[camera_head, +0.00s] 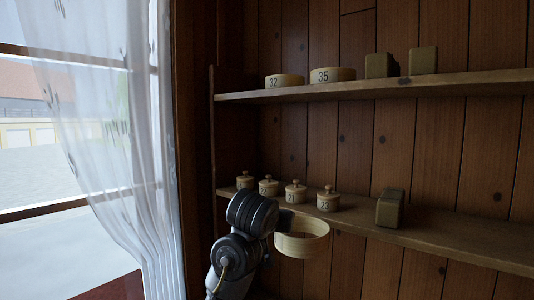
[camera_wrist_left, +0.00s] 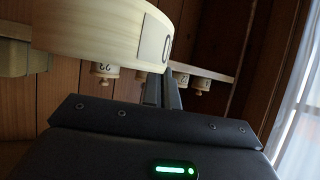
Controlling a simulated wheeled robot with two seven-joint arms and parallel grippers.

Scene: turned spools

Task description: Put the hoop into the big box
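The hoop (camera_head: 302,246) is a pale wooden ring with an open middle, held in the air in front of the lower shelf. In the left wrist view the hoop (camera_wrist_left: 95,30) is large and close, with a white label showing a dark "0". My left gripper (camera_head: 284,222) is shut on the near left part of its wall; the fingers also show in the left wrist view (camera_wrist_left: 166,88). The fingertips are partly hidden by the hoop and the arm. I cannot pick out a big box with certainty. My right gripper is not in view.
The lower shelf (camera_head: 450,240) bears several small lidded pots (camera_head: 296,193) and a greenish block-like box (camera_head: 390,208). The upper shelf (camera_head: 450,85) bears round boxes marked 32 (camera_head: 284,81) and 35 (camera_head: 332,75), and two block-like boxes (camera_head: 422,60). A curtained window (camera_head: 100,130) is at left.

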